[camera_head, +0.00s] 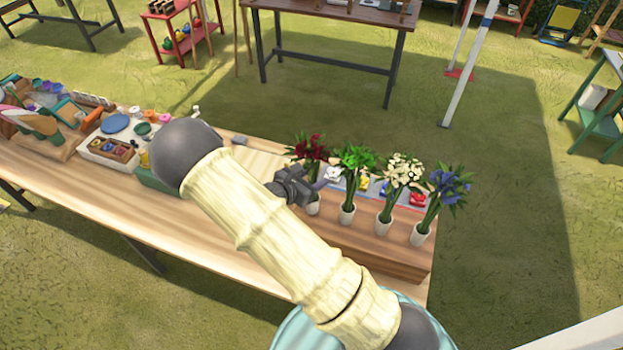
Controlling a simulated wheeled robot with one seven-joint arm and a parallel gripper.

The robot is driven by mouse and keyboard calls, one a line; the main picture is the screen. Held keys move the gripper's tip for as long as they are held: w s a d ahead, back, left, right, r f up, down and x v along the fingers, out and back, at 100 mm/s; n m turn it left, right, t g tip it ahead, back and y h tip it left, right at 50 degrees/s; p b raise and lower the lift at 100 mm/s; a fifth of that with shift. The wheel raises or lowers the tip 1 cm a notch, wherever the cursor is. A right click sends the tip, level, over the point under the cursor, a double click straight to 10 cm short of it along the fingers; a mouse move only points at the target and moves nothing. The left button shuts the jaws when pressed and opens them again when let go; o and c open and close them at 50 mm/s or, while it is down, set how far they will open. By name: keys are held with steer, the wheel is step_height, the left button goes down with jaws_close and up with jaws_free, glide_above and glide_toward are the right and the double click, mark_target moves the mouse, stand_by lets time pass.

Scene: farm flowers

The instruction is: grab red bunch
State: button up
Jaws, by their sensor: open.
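The red bunch (310,148) has dark red blooms and green leaves. It stands in a white vase (313,207) at the left end of a row of bunches on the wooden table. My gripper (318,186) is open beside the stems of the red bunch, just above its vase. The gripper partly covers the stems, and I cannot tell whether they lie between the fingers. My pale arm crosses the middle of the view and hides part of the table.
To the right stand a green bunch (356,158), a cream bunch (402,170) and a blue bunch (449,187), close together in white vases. Small coloured items lie behind them. A white tray (98,149) and other goods fill the table's left side.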

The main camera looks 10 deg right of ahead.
jaws_close()
stand_by(0.4)
step_height(320, 180, up, 18)
steer(key=b, duration=0.2)
steer(key=shift+b, duration=0.4)
stand_by(0.5)
